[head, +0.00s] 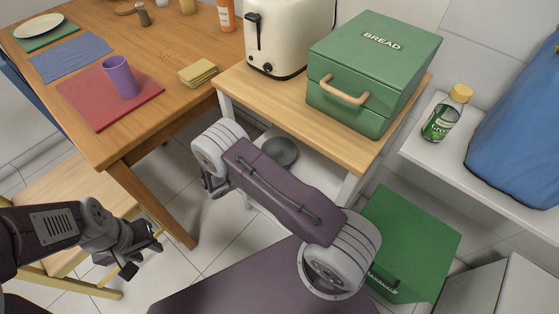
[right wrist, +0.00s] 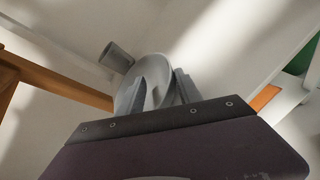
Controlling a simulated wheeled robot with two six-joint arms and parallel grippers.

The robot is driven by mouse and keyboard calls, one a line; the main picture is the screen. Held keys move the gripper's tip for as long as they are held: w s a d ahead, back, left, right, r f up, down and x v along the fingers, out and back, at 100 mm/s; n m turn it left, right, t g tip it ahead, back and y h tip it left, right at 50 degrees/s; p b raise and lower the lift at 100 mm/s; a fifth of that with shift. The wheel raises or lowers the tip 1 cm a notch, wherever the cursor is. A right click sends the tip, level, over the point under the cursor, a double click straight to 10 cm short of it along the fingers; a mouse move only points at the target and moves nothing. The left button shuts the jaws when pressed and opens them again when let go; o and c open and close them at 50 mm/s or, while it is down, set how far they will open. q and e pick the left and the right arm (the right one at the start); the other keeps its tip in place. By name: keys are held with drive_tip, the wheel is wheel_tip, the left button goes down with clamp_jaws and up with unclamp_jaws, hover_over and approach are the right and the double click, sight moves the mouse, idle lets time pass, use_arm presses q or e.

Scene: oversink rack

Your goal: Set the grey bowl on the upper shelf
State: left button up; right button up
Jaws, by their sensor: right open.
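The grey bowl (head: 280,152) sits on the white lower shelf of the small wooden-topped cart, partly hidden by my right arm. In the right wrist view a round light-grey thing, likely the bowl (right wrist: 155,68), shows just beyond and between the fingers; I cannot tell whether they touch it. My right gripper (right wrist: 162,82) is open; in the head view it is mostly hidden under its arm. My left gripper (head: 145,254) is open and empty over the floor at lower left, away from the bowl.
The cart top (head: 275,90) holds a cream toaster (head: 285,35) and a green bread box (head: 370,70). The dining table (head: 170,60) has a purple cup (head: 120,76) on a red mat. A green box (head: 415,240) stands low right. A grey cylinder (right wrist: 117,57) shows near the round thing.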

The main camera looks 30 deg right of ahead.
drive_tip(key=p+v, duration=0.3)
drive_tip(key=v, duration=0.8)
use_arm(q)
drive_tip(key=r, duration=0.1)
drive_tip(key=s+d+r, duration=0.1)
drive_tip(key=r, duration=0.1)
drive_tip(key=shift+s+r, duration=0.1)
drive_tip(key=shift+s, duration=0.05)
use_arm(e)
drive_tip(key=s+d+r+m+y, duration=0.1)
drive_tip(key=s+r+m+y, duration=0.4)
drive_tip(key=s+m+y, duration=0.1)
drive_tip(key=s+d+r+m+g+y, duration=0.1)
drive_tip(key=s+d+r+m+y, duration=0.1)
drive_tip(key=s+r+m+y, duration=0.3)
drive_tip(key=s+m+y, duration=0.2)
drive_tip(key=s+m, duration=0.1)
drive_tip(key=s, duration=0.1)
drive_tip(key=shift+r+y, duration=0.3)
